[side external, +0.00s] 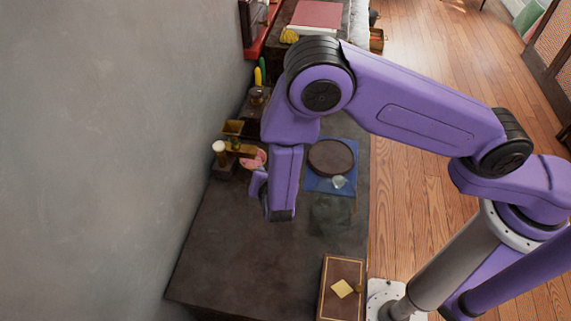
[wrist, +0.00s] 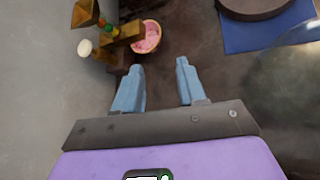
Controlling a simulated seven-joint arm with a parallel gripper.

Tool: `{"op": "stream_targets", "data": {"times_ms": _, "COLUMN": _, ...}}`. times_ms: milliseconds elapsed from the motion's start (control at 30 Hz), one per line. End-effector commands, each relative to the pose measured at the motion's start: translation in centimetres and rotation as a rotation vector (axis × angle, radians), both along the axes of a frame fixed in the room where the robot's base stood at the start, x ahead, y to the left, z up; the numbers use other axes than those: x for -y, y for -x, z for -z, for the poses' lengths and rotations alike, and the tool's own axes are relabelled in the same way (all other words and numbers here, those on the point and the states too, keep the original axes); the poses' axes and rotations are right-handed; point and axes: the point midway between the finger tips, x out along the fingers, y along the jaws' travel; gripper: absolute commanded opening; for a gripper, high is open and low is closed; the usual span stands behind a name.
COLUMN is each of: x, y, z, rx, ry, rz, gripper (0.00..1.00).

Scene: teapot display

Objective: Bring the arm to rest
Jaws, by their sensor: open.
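My gripper (wrist: 160,90) shows in the wrist view with its two blue-grey fingers apart and nothing between them. Below the gap is bare dark tabletop (wrist: 200,50). In the side view my gripper (side external: 268,200) hangs at the lower end of the purple arm, over the dark table (side external: 230,250); its fingertips are hard to make out there. A pink bowl (wrist: 147,37) lies beyond the fingers in the wrist view, apart from them. The same bowl (side external: 255,160) is partly hidden by my arm in the side view.
A round dark stand (side external: 331,157) sits on a blue mat (side external: 345,186), with a small clear object (side external: 338,181). Brass containers (wrist: 86,13) and a white-topped item (wrist: 85,47) stand by the wall. A brown book-like box (side external: 342,287) is at front. The front-left table is clear.

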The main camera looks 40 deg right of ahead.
Motion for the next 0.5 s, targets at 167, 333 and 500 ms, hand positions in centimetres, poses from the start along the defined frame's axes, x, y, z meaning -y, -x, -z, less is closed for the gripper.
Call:
{"op": "stream_targets", "data": {"times_ms": 167, "x": -0.3, "y": -0.1, "z": -0.3, "rx": -0.001, "ry": -0.032, "rz": 0.001, "gripper": 0.40}}
{"op": "stream_targets", "data": {"times_ms": 333, "x": -2.6, "y": -0.9, "z": -2.0, "rx": -0.022, "ry": -0.285, "rz": 0.008, "gripper": 0.40}}
{"op": "stream_targets", "data": {"times_ms": 500, "x": -5.4, "y": -0.1, "z": -5.4, "rx": -0.136, "ry": -0.653, "rz": 0.047, "gripper": 0.40}}
